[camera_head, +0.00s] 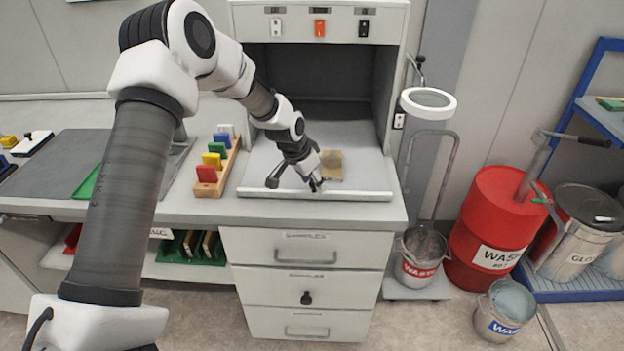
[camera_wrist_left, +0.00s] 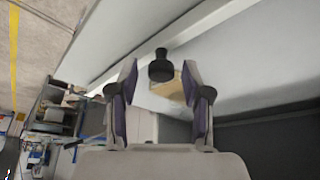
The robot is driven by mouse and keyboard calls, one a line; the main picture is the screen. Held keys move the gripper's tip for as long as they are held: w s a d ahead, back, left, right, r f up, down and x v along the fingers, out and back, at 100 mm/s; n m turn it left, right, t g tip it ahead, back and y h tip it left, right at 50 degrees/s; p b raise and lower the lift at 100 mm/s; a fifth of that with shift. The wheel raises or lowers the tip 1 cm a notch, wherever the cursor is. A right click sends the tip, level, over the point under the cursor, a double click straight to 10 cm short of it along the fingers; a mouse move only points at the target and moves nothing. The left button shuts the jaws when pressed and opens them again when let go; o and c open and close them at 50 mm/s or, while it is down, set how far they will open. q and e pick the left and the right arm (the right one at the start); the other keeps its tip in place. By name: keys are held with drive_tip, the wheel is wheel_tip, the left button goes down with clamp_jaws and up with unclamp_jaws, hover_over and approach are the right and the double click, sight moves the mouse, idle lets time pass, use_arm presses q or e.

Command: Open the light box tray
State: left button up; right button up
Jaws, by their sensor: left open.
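The light box (camera_head: 385,90) is a grey cabinet with an open, dark interior. Its pale tray (camera_head: 350,194) lies at the bottom, with a long front lip; the white lip also shows in the wrist view (camera_wrist_left: 205,22). My left gripper (camera_head: 296,184) is open over the front of the tray. In the wrist view a black round knob (camera_wrist_left: 160,70) stands between the open fingertips (camera_wrist_left: 160,76), with gaps on both sides. The knob cannot be made out in the head view. A tan panel (camera_head: 331,165) lies on the tray just behind the gripper. My right gripper is out of view.
A wooden rack of coloured blocks (camera_head: 216,175) stands on the bench left of the tray. Drawers (camera_head: 306,255) are below. A grey post with a white-rimmed top (camera_head: 428,103), a red waste drum (camera_head: 497,225) and buckets stand to the right.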

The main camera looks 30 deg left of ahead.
use_arm(q)
drive_tip(key=shift+w, duration=0.2)
drive_tip(key=shift+r, duration=0.1)
drive_tip(key=v, duration=1.1)
drive_tip(key=shift+s+r, duration=0.3)
drive_tip(key=shift+a, duration=0.1)
